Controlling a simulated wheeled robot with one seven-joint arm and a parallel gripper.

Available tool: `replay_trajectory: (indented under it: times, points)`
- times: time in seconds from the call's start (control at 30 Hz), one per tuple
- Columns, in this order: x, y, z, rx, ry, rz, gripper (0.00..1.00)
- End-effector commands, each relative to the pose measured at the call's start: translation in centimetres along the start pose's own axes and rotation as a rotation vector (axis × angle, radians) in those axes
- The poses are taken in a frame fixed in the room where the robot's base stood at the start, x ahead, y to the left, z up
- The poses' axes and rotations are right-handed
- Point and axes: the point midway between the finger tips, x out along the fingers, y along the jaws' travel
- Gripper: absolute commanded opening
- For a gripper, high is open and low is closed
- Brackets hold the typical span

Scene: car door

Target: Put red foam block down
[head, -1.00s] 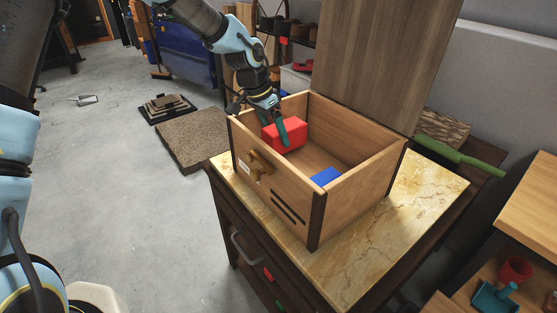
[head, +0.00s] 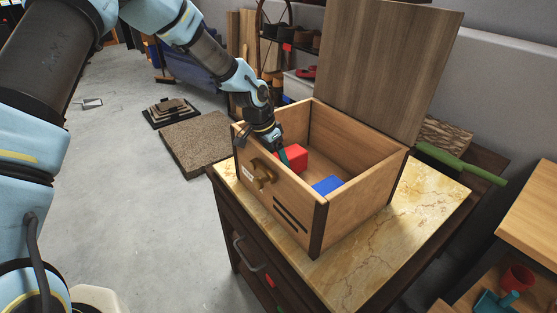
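The red foam block (head: 296,156) is inside the open wooden box (head: 368,190), low near its left corner. The near wall hides its lower edge, so I cannot tell whether it touches the box floor. My gripper (head: 285,158) reaches down into the box over the left corner. One teal finger lies against the block's left side. The other finger is hidden, but the gripper appears shut on the block. A blue block (head: 328,186) lies on the box floor, to the right of the red block and nearer the camera.
The box's lid (head: 388,70) stands open at the back. The box sits on a marble-topped cabinet (head: 425,205). The box floor between the blocks and right wall looks clear.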

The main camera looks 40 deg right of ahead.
Motion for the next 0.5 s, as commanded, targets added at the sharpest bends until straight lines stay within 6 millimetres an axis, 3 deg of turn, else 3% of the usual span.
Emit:
replay_trajectory:
  times: [0.3,0.33,0.5]
  points:
    - [0.65,-0.09,0.16,0.000,0.000,0.000,0.00]
    - [0.65,-0.08,0.17,0.000,0.000,0.000,0.79]
    - [0.64,-0.08,0.17,0.000,0.000,0.000,0.98]
